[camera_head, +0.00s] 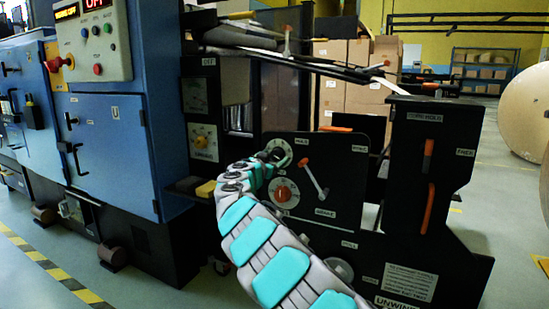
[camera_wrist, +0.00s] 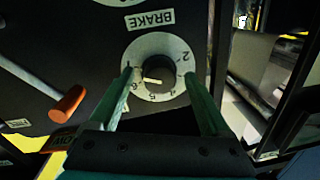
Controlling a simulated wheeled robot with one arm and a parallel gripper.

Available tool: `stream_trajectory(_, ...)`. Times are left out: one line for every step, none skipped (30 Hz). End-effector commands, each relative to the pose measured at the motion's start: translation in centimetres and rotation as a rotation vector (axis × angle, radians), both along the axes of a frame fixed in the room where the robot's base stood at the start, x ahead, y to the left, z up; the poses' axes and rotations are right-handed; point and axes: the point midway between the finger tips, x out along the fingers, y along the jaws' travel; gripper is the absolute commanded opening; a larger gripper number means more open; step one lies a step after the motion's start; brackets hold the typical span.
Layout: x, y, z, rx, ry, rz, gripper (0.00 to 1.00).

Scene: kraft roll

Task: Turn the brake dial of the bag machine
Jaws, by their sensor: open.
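The brake dial (camera_wrist: 160,72) is a dark round knob with a pale pointer mark on a white numbered ring. In the wrist view the label BRAKE shows upside down above it, and the pointer is toward the left, near the 6. My gripper (camera_wrist: 159,80) is open, with one green finger on each side of the knob over the white ring; I cannot tell whether they touch it. In the head view the dial (camera_head: 279,150) is on the black panel of the bag machine (camera_head: 345,150), partly hidden by my gripper (camera_head: 264,158).
A lever with an orange end (camera_head: 303,162) is right of the dial, and it also shows at lower left in the wrist view (camera_wrist: 68,103). An orange-knobbed dial (camera_head: 285,193) is below. A blue cabinet (camera_head: 110,140) is left. A large roll (camera_head: 525,115) stands right, beyond open floor.

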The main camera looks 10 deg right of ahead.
Motion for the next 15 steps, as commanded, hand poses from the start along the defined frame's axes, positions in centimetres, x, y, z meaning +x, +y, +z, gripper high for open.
stream_trajectory(0.17,-0.12,0.0,0.0,0.0,0.0,0.81)
stream_trajectory(0.24,-0.18,0.01,0.0,0.0,0.0,0.81)
stream_trajectory(0.32,-0.24,0.01,-0.001,-0.001,0.0,0.81)
stream_trajectory(0.36,-0.27,0.02,-0.001,-0.001,0.0,0.81)
stream_trajectory(0.39,-0.32,0.01,-0.001,0.0,-0.001,0.81)
stream_trajectory(0.42,-0.34,0.0,-0.001,0.0,-0.001,0.81)
stream_trajectory(0.44,-0.35,0.0,-0.001,0.0,-0.001,0.81)
stream_trajectory(0.44,-0.35,0.0,-0.001,0.0,-0.001,0.81)
stream_trajectory(0.44,-0.37,-0.01,-0.001,0.0,-0.001,0.81)
stream_trajectory(0.44,-0.37,0.0,-0.001,0.0,-0.001,0.81)
stream_trajectory(0.44,-0.37,-0.01,-0.001,0.0,-0.001,0.81)
stream_trajectory(0.43,-0.36,0.0,-0.001,0.0,-0.001,0.81)
stream_trajectory(0.44,-0.36,-0.01,-0.001,0.0,-0.001,0.81)
stream_trajectory(0.44,-0.37,-0.01,-0.001,0.0,-0.001,0.8)
stream_trajectory(0.44,-0.36,-0.01,-0.001,0.0,-0.001,0.76)
